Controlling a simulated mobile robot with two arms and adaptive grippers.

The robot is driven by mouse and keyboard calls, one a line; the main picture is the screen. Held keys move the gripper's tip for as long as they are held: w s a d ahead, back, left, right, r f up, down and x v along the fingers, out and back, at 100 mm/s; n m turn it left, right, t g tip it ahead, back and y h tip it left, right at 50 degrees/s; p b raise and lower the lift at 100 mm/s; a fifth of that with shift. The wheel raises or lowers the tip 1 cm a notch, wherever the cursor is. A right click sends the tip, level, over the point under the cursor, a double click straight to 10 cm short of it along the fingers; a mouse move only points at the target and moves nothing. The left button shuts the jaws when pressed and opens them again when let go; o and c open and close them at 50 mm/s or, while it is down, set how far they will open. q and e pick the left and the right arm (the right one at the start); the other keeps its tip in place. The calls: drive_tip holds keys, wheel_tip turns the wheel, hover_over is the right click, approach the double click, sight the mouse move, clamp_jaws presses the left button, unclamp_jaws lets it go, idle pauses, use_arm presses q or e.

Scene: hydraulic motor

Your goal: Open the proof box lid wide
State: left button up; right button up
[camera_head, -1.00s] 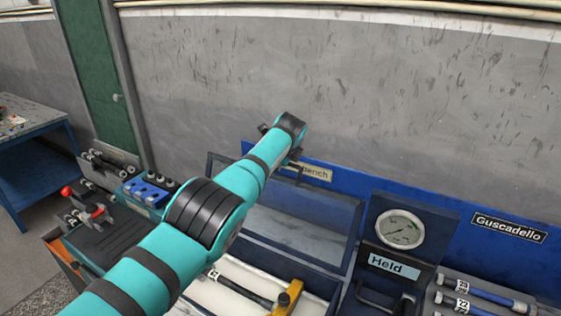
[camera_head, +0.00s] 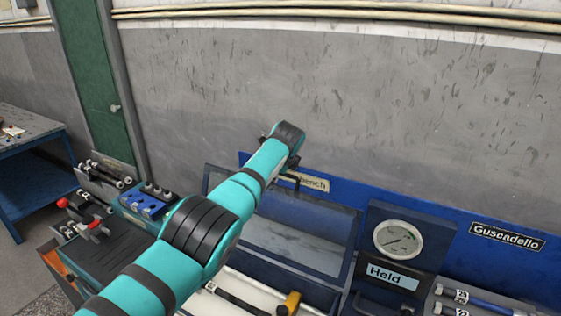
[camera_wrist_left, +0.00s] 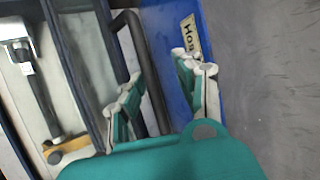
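The proof box (camera_head: 318,296) stands on the bench, with a white lining and a hose with a yellow-handled part inside. Its framed, see-through lid (camera_head: 300,238) is raised and tilted back towards the blue back panel. A dark bar handle (camera_head: 292,178) sits at the lid's upper edge. My left arm crosses in front of the lid and hides its left part. In the left wrist view, my left gripper (camera_wrist_left: 160,88) has its fingers apart. The handle (camera_wrist_left: 146,70) runs between them, close to the left finger; contact is unclear. My right gripper is not in view.
A case with a pressure gauge (camera_head: 397,239) and a "Held" label stands right of the box, with hoses (camera_head: 478,301) beyond. A valve block with blue fittings (camera_head: 143,201) and a red-knobbed lever (camera_head: 63,203) are at left. A grey wall rises behind the blue panel (camera_head: 440,237).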

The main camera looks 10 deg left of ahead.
use_arm(q)
drive_tip(key=shift+v, duration=0.9)
drive_tip(key=v, duration=1)
drive_tip(key=shift+s+f, duration=0.1)
